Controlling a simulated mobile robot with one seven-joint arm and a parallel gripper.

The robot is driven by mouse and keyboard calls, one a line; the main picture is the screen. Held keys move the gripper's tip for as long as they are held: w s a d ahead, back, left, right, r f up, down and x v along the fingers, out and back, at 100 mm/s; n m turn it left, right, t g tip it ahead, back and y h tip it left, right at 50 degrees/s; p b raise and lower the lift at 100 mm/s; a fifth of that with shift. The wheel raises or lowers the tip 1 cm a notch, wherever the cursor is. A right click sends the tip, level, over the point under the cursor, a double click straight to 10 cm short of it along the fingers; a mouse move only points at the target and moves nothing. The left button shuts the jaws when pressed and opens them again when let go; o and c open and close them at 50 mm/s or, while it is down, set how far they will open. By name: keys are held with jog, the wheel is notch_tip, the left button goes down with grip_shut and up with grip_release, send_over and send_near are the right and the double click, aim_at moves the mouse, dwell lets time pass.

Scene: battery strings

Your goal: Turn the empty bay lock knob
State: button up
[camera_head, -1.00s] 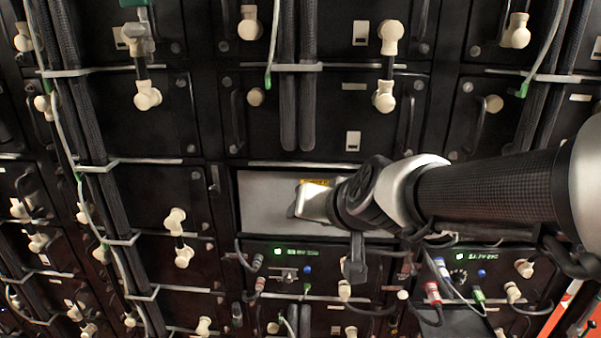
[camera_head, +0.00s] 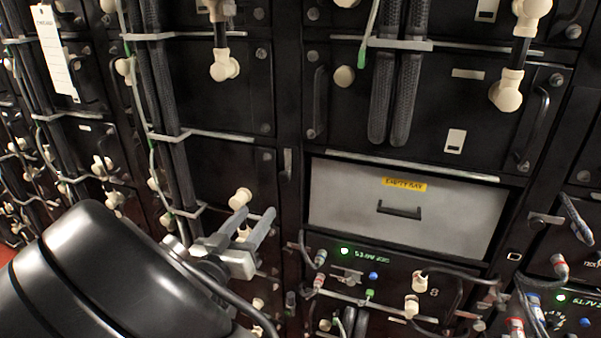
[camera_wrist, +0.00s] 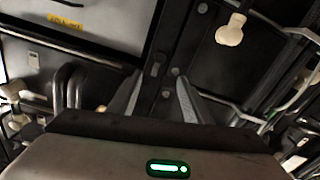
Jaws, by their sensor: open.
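The empty bay (camera_head: 345,205) is a light grey panel with a yellow label (camera_head: 404,184) and a dark handle (camera_head: 400,210). A small dark upright latch (camera_head: 287,165), apparently the lock knob, sits on the frame just left of the bay's upper left corner. The wrist view also shows this latch (camera_wrist: 158,63), a little beyond the fingertips and roughly between them. My gripper (camera_head: 257,212) is open and empty, below and left of the latch, apart from it. Its two fingers also show in the wrist view (camera_wrist: 159,78).
Cream connectors (camera_head: 225,66) and thick braided cables (camera_head: 400,85) hang on the dark battery fronts. Below the bay is a module with a lit green display (camera_head: 372,256) and plugged cables. Another dark latch (camera_head: 545,218) is right of the bay. Horizontal rails (camera_head: 195,134) stick out at left.

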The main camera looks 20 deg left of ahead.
aim_at(283, 179)
jog(key=w, duration=0.9)
jog(key=w+d+p, duration=0.1)
jog(key=w, duration=0.4)
jog(key=shift+w, duration=0.35)
jog(key=c, duration=1.1)
jog(key=shift+o, duration=0.2)
